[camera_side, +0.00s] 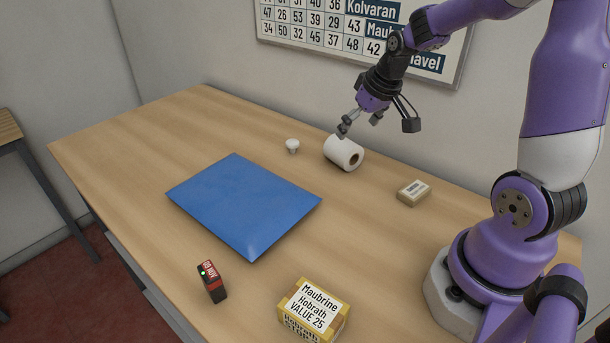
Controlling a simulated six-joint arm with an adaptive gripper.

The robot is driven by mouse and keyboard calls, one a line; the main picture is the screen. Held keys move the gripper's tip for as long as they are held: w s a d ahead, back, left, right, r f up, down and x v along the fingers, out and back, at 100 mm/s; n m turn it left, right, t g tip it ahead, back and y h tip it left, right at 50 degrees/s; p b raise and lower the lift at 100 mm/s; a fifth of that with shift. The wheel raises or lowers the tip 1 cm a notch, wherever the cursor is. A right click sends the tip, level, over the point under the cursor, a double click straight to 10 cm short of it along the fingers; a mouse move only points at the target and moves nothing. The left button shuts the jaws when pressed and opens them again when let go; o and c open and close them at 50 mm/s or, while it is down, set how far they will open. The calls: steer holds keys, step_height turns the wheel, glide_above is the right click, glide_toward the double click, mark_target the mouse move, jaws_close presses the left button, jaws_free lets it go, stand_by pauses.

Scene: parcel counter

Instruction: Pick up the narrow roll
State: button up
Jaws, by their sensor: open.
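A white roll (339,152) with a brown core lies on its side on the wooden counter, toward the back, with its open end facing right and forward. It is the only roll in view. My gripper (352,123) is open and empty, with its fingers pointing down and left, just above or behind the roll's top in this view. One fingertip overlaps the roll's upper edge in the picture; I cannot tell whether it touches.
A small white knob-like item (292,145) stands left of the roll, and a small beige box (413,192) lies to its right. A blue envelope (245,203) lies mid-counter. A black-and-red box (212,281) and a yellow-white box (314,311) stand in front. A wall board (325,25) hangs behind.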

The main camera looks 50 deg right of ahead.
mark_target(349, 145)
steer(key=x, duration=0.9)
steer(key=shift+w+d+f, duration=0.2)
steer(key=shift+d+f, duration=0.05)
steer(key=shift+d, duration=0.05)
steer(key=c, duration=1.2)
